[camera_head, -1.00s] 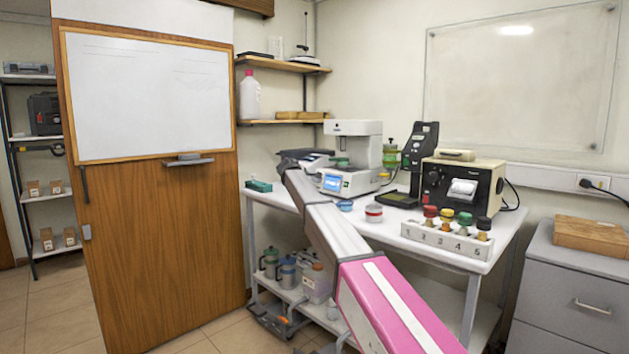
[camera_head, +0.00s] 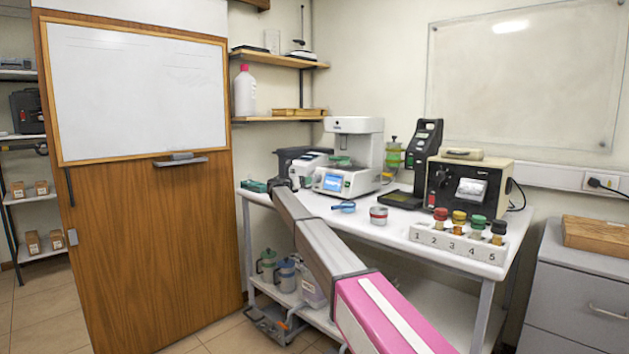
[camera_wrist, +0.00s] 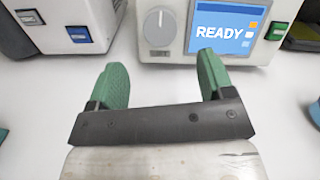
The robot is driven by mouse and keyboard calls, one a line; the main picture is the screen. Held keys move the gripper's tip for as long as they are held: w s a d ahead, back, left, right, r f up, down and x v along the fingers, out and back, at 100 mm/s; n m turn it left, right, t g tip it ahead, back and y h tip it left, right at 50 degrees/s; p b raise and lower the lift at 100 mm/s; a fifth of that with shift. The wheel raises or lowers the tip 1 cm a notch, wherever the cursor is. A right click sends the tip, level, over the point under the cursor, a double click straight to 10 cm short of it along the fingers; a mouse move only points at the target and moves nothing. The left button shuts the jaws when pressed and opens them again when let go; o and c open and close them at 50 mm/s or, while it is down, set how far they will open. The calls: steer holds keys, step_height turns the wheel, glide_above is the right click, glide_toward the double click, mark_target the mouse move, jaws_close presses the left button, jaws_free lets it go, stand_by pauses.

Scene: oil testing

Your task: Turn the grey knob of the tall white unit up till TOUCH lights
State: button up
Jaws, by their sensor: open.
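The tall white unit (camera_head: 357,140) stands on the bench with a small blue screen (camera_head: 332,182) low on its front. In the wrist view the screen (camera_wrist: 222,33) reads READY. The round grey knob (camera_wrist: 159,28) sits on the unit's front just left of the screen, with a pale mark near its top. My gripper (camera_wrist: 161,72) is open and empty, its two green fingers apart, one to each side of the knob's line. The knob appears beyond the fingertips, with white bench showing between. In the head view the fingers cannot be made out.
A smaller white device (camera_head: 305,165) stands close on the left. A blue dish (camera_head: 344,206) and a red-banded tin (camera_head: 378,215) are on the bench in front. A black stand (camera_head: 424,150), a beige tester (camera_head: 465,185) and a numbered sample rack (camera_head: 455,240) are to the right.

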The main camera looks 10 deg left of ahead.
mark_target(314, 178)
steer(key=x, duration=0.8)
steer(key=shift+w+d, duration=0.15)
steer(key=shift+w, duration=0.1)
steer(key=c, duration=0.9)
